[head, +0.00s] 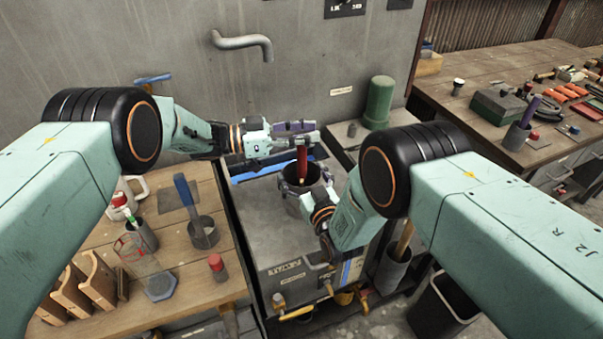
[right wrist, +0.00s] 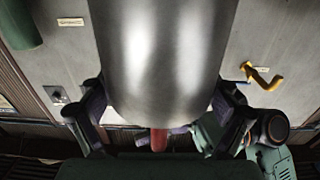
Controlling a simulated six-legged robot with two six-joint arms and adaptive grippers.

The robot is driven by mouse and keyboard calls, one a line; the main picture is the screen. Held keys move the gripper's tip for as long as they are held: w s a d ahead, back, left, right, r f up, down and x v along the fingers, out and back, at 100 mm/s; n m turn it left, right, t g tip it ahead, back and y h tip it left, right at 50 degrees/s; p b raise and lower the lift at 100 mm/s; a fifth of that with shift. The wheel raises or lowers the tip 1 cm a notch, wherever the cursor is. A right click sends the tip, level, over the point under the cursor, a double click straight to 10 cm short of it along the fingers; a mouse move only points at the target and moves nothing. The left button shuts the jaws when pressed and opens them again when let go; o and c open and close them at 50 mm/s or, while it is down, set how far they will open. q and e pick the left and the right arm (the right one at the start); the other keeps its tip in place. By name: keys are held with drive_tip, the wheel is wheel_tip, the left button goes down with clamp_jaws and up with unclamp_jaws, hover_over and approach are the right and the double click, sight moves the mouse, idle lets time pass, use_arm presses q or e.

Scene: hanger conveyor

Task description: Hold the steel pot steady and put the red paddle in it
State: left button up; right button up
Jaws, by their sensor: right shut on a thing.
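The steel pot (head: 291,203) stands upright on the grey bench, its dark mouth facing up. My right gripper (head: 308,190) is shut on the pot, its fingers around the sides. In the right wrist view, the shiny pot wall (right wrist: 160,60) fills the middle, with a finger on each side. The red paddle (head: 302,163) is upright over the pot, its lower end within the outline of the mouth; its depth inside is unclear. It shows beyond the rim in the right wrist view (right wrist: 158,139). My left gripper (head: 308,136) is at the paddle's top; its grip is unclear.
A wooden table (head: 190,275) at the left carries cups, a blue-handled tool and wooden pieces. A green cylinder (head: 379,103) stands behind the pot to the right. A pipe (head: 243,41) juts from the wall. A black bin (head: 450,305) is on the floor at right.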

use_arm(q)
drive_tip(key=shift+o, duration=1.1)
drive_tip(key=shift+a, duration=0.1)
use_arm(e)
drive_tip(key=shift+r, duration=0.1)
use_arm(q)
drive_tip(key=s+a, duration=0.2)
drive_tip(key=a, duration=0.9)
drive_tip(key=shift+a, duration=0.35)
use_arm(e)
drive_tip(key=o, duration=0.9)
drive_tip(key=shift+o, duration=0.2)
drive_tip(key=v, duration=1.2)
